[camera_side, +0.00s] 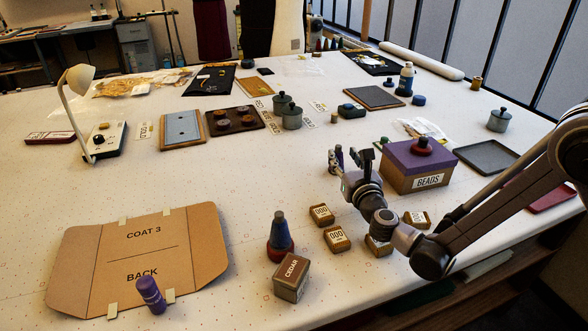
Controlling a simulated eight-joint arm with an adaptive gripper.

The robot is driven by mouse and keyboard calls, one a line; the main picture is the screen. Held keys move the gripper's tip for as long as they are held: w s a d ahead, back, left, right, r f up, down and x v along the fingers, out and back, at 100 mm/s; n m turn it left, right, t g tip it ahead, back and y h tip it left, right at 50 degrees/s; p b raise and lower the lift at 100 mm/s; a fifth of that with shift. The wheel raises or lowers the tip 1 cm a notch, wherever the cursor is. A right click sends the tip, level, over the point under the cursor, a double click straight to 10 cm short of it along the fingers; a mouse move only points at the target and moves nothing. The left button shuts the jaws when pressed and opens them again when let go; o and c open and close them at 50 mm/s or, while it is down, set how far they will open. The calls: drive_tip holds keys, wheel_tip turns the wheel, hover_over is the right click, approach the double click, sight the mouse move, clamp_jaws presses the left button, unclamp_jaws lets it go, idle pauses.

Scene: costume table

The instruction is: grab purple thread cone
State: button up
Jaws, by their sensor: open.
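A purple cylinder (151,295) with a darker band stands slightly tilted at the front edge of the cardboard pattern. A blue cone on a red base (280,237) stands front centre.
The beads box (405,180) with a purple lid and a dark red knob is right of my gripper. Small labelled blocks (337,239) and the cedar box (291,277) stand in front. The cardboard pattern (190,240) lies front left. Open table lies left of my gripper.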

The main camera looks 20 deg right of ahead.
sight(339, 149)
drive_tip(key=shift+w+d+f, duration=0.1)
drive_tip(key=shift+w+d, duration=0.05)
drive_tip(key=shift+w, duration=0.75)
drive_tip(key=shift+w+d+r, duration=0.1)
drive_tip(key=shift+w+d, duration=0.1)
drive_tip(key=shift+w, duration=0.65)
drive_tip(key=shift+w+d+f, duration=0.1)
drive_tip(key=shift+w+d, duration=0.05)
drive_tip(key=shift+w, duration=0.75)
clamp_jaws()
